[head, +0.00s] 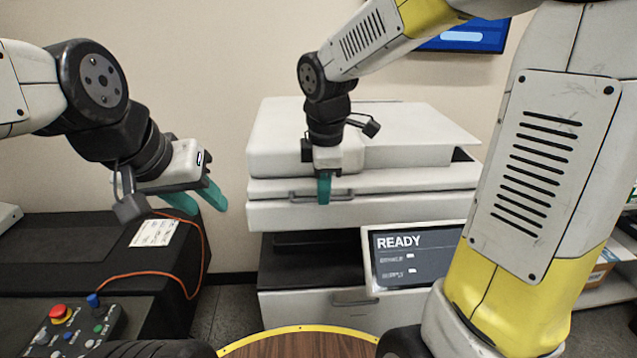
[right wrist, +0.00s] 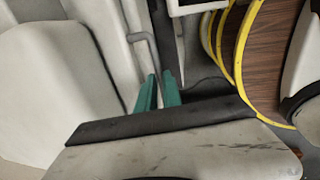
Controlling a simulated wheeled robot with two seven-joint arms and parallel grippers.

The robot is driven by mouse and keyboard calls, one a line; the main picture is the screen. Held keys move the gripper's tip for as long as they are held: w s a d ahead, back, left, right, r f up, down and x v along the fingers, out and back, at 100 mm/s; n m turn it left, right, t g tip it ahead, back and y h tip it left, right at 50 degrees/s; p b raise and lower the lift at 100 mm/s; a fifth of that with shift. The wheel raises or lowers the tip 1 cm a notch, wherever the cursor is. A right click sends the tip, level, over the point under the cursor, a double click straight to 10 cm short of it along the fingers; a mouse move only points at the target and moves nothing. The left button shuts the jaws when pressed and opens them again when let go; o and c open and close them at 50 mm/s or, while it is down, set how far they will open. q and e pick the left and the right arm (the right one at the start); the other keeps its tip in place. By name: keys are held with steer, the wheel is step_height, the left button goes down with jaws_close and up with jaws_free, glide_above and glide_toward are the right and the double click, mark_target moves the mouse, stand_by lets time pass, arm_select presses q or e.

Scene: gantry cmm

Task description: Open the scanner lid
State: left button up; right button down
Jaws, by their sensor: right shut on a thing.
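The white scanner (head: 420,215) stands against the back wall. Its lid (head: 420,178) looks flat and down on the body, with a thin grey bar handle (head: 300,196) along its front edge. My right gripper (head: 323,190) points down at the front of the lid, with its teal fingers shut on the handle. In the right wrist view the handle (right wrist: 142,38) runs to between the two teal fingers (right wrist: 159,92); the grip point itself is partly hidden. My left gripper (head: 204,203) is open and empty, in the air left of the scanner.
A tilted screen (head: 415,255) reading READY sits below the scanner's front right. A black bench (head: 60,250) with an orange cable and a button box (head: 75,330) is at the left. A round wooden table top (head: 300,345) with a yellow rim is at the front.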

stand_by(0.8)
steer(key=w+r, duration=0.3)
steer(key=r, duration=0.6)
steer(key=w+r, duration=0.3)
steer(key=r, duration=0.7)
steer(key=w+r, duration=0.4)
steer(key=r, duration=0.6)
steer(key=shift+d, duration=0.1)
